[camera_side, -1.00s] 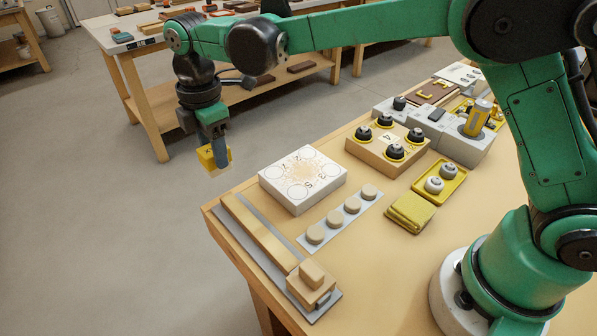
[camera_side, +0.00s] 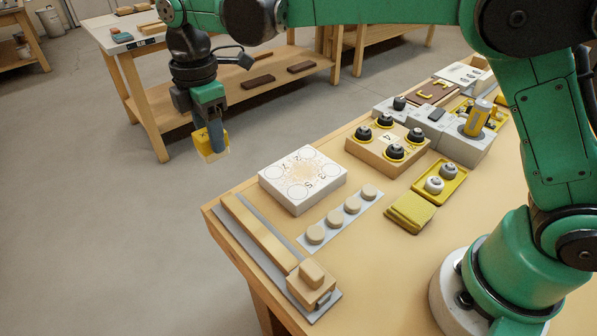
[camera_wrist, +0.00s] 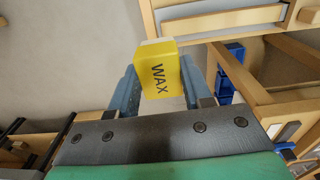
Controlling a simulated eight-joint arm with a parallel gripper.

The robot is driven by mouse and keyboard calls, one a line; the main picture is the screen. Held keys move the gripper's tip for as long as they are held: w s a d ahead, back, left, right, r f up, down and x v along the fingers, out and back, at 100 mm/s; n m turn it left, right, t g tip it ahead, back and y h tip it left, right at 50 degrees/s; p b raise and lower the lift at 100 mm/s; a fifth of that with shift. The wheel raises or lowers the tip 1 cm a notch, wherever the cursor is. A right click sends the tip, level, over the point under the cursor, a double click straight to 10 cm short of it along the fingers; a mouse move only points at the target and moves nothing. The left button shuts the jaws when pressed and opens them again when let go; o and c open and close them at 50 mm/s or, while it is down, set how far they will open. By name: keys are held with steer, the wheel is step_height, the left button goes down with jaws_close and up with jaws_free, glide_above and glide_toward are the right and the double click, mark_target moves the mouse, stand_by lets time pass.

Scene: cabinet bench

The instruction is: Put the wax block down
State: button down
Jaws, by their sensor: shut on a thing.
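The wax block (camera_side: 210,143) is yellow with a pale end and hangs in the air, left of the bench's far-left edge, over the grey floor in the side view. In the wrist view the wax block (camera_wrist: 158,70) shows the dark word WAX. My gripper (camera_side: 208,136) points down and is shut on the block. In the wrist view its two blue fingers (camera_wrist: 158,88) stand on either side of the block. Nothing shows under the block except floor.
On the bench (camera_side: 385,265), a white box with printed circles (camera_side: 302,178) lies nearest the block. A wooden slide rail (camera_side: 262,235), a strip of round pegs (camera_side: 340,215), a knob box (camera_side: 388,150) and a yellow cloth (camera_side: 411,212) are also there.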

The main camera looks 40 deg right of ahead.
steer(key=shift+s+d+r, duration=0.15)
steer(key=shift+s+r, duration=0.1)
steer(key=shift+r, duration=0.1)
steer(key=s+d+r, duration=0.6)
steer(key=s+r, duration=0.2)
steer(key=s, duration=0.3)
steer(key=s+d, duration=0.5)
steer(key=s, duration=0.7)
step_height(320, 180, down, 20)
steer(key=shift+w+f, duration=0.1)
